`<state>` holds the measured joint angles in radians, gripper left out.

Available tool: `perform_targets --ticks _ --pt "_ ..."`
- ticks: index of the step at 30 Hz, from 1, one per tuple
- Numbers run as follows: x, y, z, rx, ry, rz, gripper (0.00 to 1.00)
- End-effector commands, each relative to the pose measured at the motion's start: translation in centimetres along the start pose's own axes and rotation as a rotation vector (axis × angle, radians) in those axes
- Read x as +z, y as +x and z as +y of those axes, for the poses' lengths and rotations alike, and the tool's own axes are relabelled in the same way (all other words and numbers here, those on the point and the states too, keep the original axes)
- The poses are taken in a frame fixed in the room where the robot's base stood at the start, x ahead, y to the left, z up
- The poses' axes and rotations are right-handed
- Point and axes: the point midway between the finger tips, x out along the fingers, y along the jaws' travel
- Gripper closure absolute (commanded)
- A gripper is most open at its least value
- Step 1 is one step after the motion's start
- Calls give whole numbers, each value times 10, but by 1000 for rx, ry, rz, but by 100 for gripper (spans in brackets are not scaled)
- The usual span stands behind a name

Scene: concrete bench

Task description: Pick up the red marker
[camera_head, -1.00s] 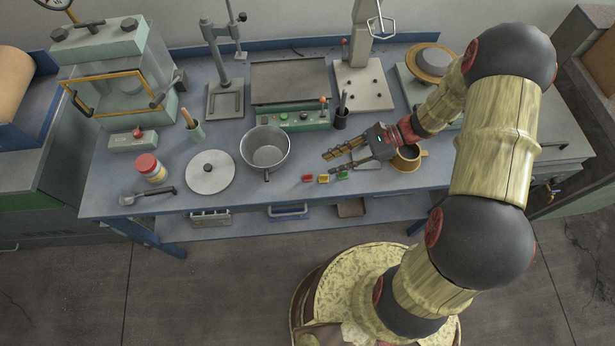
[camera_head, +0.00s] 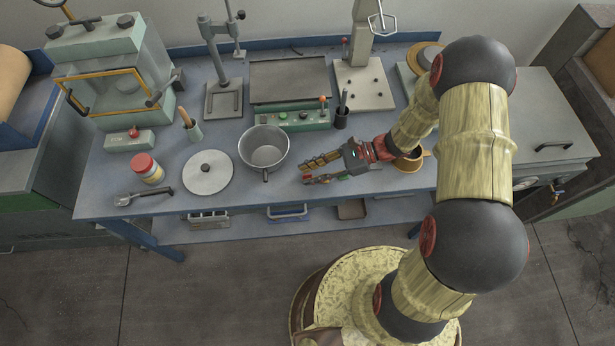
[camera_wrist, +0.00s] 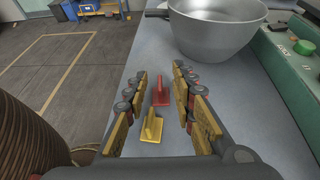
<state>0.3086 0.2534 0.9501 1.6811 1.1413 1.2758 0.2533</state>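The red marker (camera_wrist: 160,92) is a small red piece with a flat base and an upright fin, standing on the bench. In the wrist view it lies between the two fingers of my gripper (camera_wrist: 160,72), with a gap on each side. A similar yellow marker (camera_wrist: 151,128) stands nearer the palm, also between the fingers. My gripper is open and holds nothing. In the head view my gripper (camera_head: 305,172) is low over the bench near its front edge, and its fingers largely hide the markers.
A grey metal pot (camera_head: 264,150) stands just beyond and left of the fingertips. A green control box (camera_head: 305,120) is behind it. A round lid (camera_head: 208,172) and a red-capped jar (camera_head: 150,168) are further left. A brown cup (camera_head: 410,162) is under my forearm.

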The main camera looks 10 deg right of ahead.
Motion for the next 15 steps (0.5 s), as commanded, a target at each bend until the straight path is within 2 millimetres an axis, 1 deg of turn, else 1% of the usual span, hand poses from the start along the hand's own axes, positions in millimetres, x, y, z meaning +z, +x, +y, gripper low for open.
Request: perform_targets --ticks 4,15 --pt "0 0 0 0 0 0 75" --pt "0 -1 0 0 0 0 96"
